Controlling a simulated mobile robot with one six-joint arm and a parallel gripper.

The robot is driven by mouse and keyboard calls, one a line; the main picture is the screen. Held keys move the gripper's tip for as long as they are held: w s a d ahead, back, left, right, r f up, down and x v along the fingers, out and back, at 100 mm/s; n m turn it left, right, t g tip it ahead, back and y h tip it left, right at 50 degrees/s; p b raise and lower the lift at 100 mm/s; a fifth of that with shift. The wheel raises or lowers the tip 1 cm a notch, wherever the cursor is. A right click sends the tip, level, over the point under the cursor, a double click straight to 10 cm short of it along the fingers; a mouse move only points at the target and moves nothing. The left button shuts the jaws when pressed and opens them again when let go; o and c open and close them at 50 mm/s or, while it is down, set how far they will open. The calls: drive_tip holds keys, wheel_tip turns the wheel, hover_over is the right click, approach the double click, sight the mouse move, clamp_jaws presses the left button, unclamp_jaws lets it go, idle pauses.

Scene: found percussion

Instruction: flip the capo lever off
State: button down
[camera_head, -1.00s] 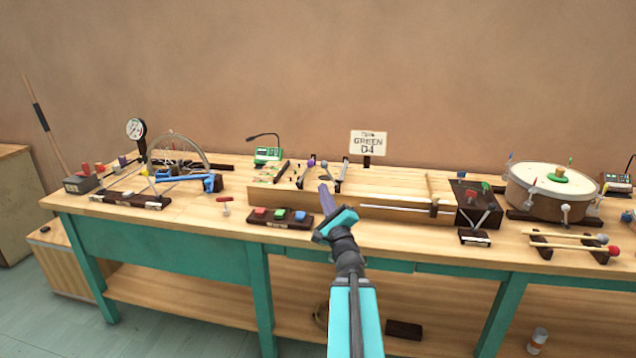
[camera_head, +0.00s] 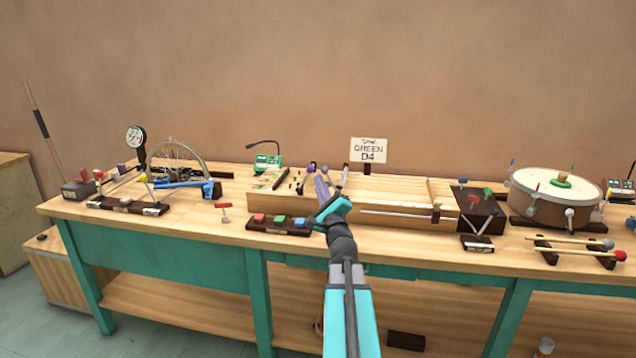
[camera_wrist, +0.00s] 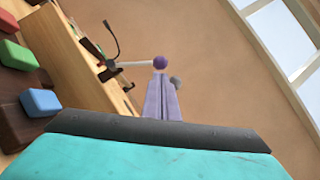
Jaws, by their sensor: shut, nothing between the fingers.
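A wooden stringed box (camera_head: 400,190) lies across the middle of the bench. At its left part stand levers with round knobs, one purple (camera_head: 311,168) and one grey; which one is the capo lever I cannot tell. My gripper (camera_head: 319,180) is shut and empty, its purple fingers pointing up and forward at the box's front edge, close to the knobs. I cannot tell whether the fingers touch either.
A block with red, green and blue buttons (camera_head: 280,222) sits left of my gripper. A sign reading GREEN D4 (camera_head: 368,150) stands behind the box. A drum (camera_head: 555,192) and mallets are at the right, a wheel (camera_head: 178,160) at the left. Bare bench shows at the front left.

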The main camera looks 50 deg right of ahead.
drive_tip(key=shift+w+d+r, duration=0.25)
drive_tip(key=shift+w+d, duration=0.1)
drive_tip(key=shift+w, duration=0.25)
drive_tip(key=shift+w+a+r, duration=0.1)
